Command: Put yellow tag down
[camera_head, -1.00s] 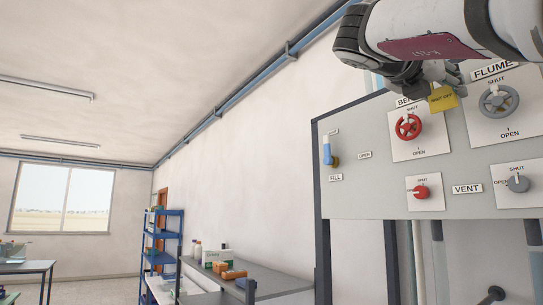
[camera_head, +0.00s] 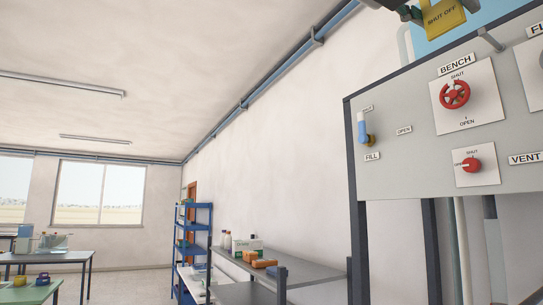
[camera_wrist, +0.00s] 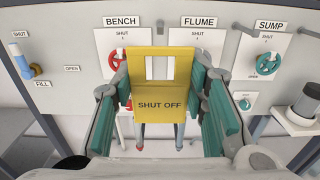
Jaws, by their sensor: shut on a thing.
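The yellow tag (camera_head: 441,16), lettered SHUT OFF, is at the top of the head view, at the upper edge of the grey board. It also fills the middle of the wrist view (camera_wrist: 161,90), upright, with a cut-out near its top. My gripper (camera_wrist: 166,100) is shut on the yellow tag, with a teal-padded finger on each side. In the head view only a dark part of my gripper (camera_head: 408,12) shows beside the tag. In the wrist view the tag covers part of the board between the BENCH and FLUME labels.
A grey bench (camera_head: 310,275) with boxes stands along the wall, near a blue shelf (camera_head: 203,240). A green table (camera_head: 40,292) is at lower left.

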